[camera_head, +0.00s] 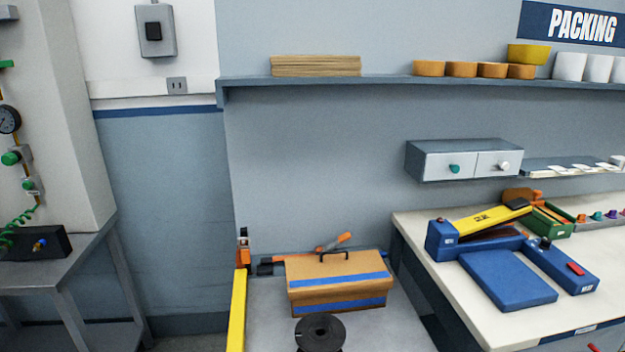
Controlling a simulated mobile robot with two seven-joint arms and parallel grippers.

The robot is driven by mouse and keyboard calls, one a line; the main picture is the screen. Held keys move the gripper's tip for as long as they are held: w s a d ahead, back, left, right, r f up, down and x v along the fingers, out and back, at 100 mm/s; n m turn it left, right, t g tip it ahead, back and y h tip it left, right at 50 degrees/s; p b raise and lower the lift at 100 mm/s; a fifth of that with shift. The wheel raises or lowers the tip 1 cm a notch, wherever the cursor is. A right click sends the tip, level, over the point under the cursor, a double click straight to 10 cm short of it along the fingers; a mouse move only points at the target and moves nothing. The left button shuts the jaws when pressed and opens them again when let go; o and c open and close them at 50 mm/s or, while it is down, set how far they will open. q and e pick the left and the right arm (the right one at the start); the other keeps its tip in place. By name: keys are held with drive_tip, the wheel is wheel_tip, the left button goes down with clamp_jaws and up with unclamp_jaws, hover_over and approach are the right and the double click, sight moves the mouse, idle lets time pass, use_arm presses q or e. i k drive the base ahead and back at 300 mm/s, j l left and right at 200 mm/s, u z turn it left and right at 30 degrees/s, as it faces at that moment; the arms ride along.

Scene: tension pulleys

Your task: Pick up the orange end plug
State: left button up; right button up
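I cannot clearly make out the orange end plug. Small orange items show in several places. A small orange piece (581,218) sits at the left of a row of coloured knob-like parts at the far right. An orange-tipped item (344,239) lies behind the cardboard box (340,293). An orange piece (243,254) sits atop a yellow upright (238,312). Which of them, if any, is the plug is too small to tell. Neither of my grippers is in view.
A pale bench (420,234) at right holds a blue device with a yellow arm (483,216) and a green bin (550,219). A black spool-like part (320,332) is before the box on a grey surface. A metal table (60,274) stands at left; floor shows between.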

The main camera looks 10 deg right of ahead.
sight(581, 217)
drive_tip(key=l+u, duration=0.15)
drive_tip(key=l, duration=0.3)
drive_tip(key=l+u, duration=0.2)
drive_tip(key=l, duration=0.25)
drive_tip(key=k+l+u, duration=0.15)
drive_tip(key=l, duration=0.25)
drive_tip(key=k+l+u, duration=0.2)
drive_tip(key=l, duration=0.25)
drive_tip(key=k+l, duration=0.1)
drive_tip(key=l, duration=0.35)
drive_tip(key=k+l, duration=0.1)
drive_tip(key=l, duration=0.35)
drive_tip(key=k+l+u, duration=0.1)
drive_tip(key=l, duration=0.35)
drive_tip(key=k+l, duration=0.1)
drive_tip(key=l, duration=0.35)
drive_tip(key=k+l, duration=0.15)
drive_tip(key=l, duration=0.25)
drive_tip(key=k+l+u, duration=0.1)
drive_tip(key=l, duration=0.35)
